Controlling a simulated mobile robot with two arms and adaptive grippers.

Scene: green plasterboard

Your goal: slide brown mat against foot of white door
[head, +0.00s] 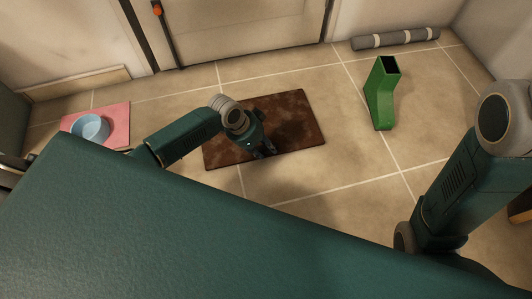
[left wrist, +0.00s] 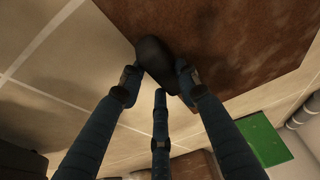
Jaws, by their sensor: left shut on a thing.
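The brown mat (head: 290,112) lies on the tiled floor, slightly turned. A strip of bare tile separates its far edge from the foot of the white door (head: 240,25).
A green angled duct piece (head: 382,95) stands right of the mat. A grey roll with pale bands (head: 395,39) lies by the back wall. A blue bowl (head: 90,127) sits on a pink mat (head: 119,115) at left. The tile between brown mat and door is clear.

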